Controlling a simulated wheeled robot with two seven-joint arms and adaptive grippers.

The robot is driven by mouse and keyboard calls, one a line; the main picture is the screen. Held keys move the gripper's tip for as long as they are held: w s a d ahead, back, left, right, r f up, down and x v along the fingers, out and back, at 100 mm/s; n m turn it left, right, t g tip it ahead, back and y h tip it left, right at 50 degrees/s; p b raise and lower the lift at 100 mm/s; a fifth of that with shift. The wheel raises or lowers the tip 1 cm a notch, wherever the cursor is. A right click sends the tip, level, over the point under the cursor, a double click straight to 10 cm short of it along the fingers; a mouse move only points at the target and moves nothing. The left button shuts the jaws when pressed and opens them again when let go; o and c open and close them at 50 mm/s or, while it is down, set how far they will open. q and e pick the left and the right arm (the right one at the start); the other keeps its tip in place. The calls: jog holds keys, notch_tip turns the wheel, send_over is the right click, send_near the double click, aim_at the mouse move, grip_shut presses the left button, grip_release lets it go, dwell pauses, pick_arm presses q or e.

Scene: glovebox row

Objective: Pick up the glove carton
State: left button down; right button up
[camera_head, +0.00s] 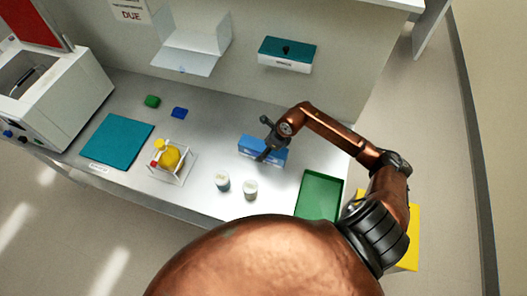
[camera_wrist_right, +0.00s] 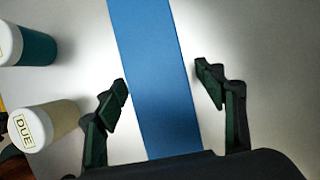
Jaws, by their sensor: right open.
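The glove carton, which I take to be the blue box (camera_head: 249,148), lies on the grey bench toward its right half. My right gripper (camera_head: 264,154) is over it, reaching in from the right and partly covering it. In the right wrist view, the blue carton (camera_wrist_right: 155,70) runs lengthwise between the fingers of my right gripper (camera_wrist_right: 162,82). My left gripper is not in view.
Two white-lidded jars (camera_head: 222,182) (camera_head: 250,190) stand just in front of the carton. A green tray (camera_head: 319,195) is to the right. A teal mat (camera_head: 115,142), a small rack with a yellow item (camera_head: 170,158) and a white machine (camera_head: 60,95) are left. A teal-topped box (camera_head: 286,53) hangs on the wall.

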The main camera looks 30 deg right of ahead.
jog(key=shift+w+a+f, duration=0.15)
jog(key=shift+w+f, duration=0.05)
jog(key=shift+f, duration=0.45)
jog(key=shift+c, duration=0.4)
jog(key=c, duration=1.6)
jog(key=shift+o, duration=0.2)
jog(key=shift+r, duration=0.1)
jog(key=shift+w+r, duration=0.1)
jog(key=shift+r, duration=0.3)
notch_tip(320, 180, up, 3)
jog(key=shift+f, duration=0.2)
jog(key=s+d+r, duration=0.1)
jog(key=r, duration=0.1)
jog(key=s+d+r, duration=0.1)
jog(key=s, duration=0.1)
jog(key=s+d+r, duration=0.1)
jog(key=r, duration=0.1)
jog(key=shift+s+r, duration=0.35)
jog(key=s+d+r, duration=0.3)
jog(key=s+d, duration=0.1)
jog(key=s, duration=0.3)
jog(key=shift+s+r, duration=0.2)
jog(key=shift+r, duration=0.2)
